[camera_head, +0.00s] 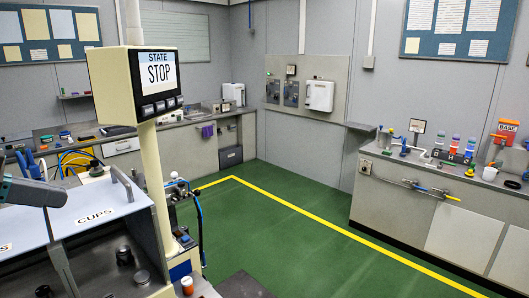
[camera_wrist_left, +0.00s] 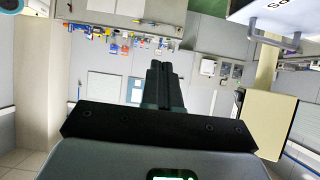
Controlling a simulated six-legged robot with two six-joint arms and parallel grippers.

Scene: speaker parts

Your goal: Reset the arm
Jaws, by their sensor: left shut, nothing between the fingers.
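My left gripper (camera_wrist_left: 160,70) is shut and empty, its two dark fingers together in the left wrist view. In the head view a grey part of my left arm (camera_head: 30,191) comes in at the left edge, in front of the counter and beside the cabinet marked CUPS (camera_head: 92,212). The fingertips cannot be made out clearly there. My right gripper is in neither view.
A cream post with a STATE STOP screen (camera_head: 158,72) stands right of the cabinet. A counter (camera_head: 440,205) with bottles and a BASE sign lines the right wall. The green floor (camera_head: 290,235) between is clear, with a yellow line.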

